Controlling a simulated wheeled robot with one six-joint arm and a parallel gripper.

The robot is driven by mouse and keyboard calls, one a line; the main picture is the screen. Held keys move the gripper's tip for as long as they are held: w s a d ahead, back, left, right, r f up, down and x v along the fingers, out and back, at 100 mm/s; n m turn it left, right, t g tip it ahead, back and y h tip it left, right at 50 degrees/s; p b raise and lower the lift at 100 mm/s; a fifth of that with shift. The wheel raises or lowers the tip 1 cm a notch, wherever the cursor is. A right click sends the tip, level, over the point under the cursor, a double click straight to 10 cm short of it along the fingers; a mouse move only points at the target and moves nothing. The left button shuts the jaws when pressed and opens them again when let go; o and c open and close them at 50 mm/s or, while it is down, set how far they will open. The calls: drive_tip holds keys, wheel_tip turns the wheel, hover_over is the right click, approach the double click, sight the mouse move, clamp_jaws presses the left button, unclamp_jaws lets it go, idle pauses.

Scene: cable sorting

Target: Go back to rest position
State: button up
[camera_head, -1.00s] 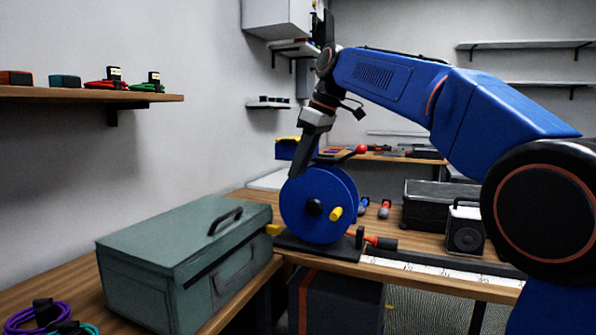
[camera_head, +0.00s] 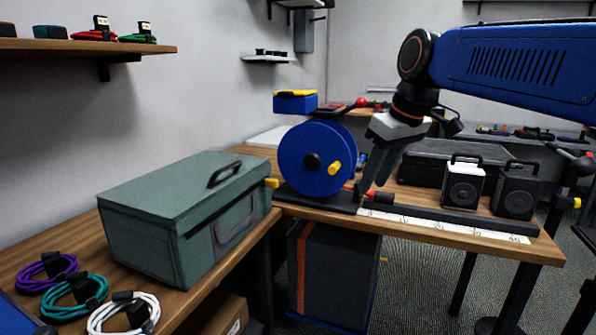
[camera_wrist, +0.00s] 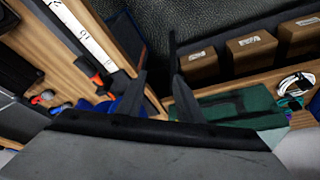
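My gripper (camera_head: 373,178) hangs at the end of my blue arm, fingers pointing down, just right of the blue cable reel (camera_head: 311,158) and above the workbench (camera_head: 420,222). In the wrist view the two dark fingers (camera_wrist: 158,72) stand apart with nothing visible between them. The gripper appears empty. The reel, with its yellow handle, stands upright on a dark base near the bench corner.
A green toolbox (camera_head: 170,190) sits on the left bench, with purple, teal and white cable coils (camera_head: 124,313) in front. Two small speakers (camera_head: 463,184) and a ruler (camera_head: 440,227) are on the right. Cardboard boxes (camera_wrist: 250,45) show in the wrist view.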

drive_tip(key=s+d+f+m+h, duration=0.1)
drive_tip(key=s+d+f+m, duration=0.2)
drive_tip(key=s+d+f, duration=0.3)
drive_tip(key=s+d+f+m+t+h, duration=0.1)
drive_tip(key=s+d+f+m, duration=0.3)
drive_tip(key=s+f, duration=1.1)
wheel_tip(320, 180, down, 4)
drive_tip(key=shift+s+d+r, duration=0.15)
drive_tip(key=shift+s+d, duration=0.25)
drive_tip(key=shift+d, duration=0.8)
drive_tip(key=shift+r, duration=0.1)
drive_tip(key=shift+c, duration=0.4)
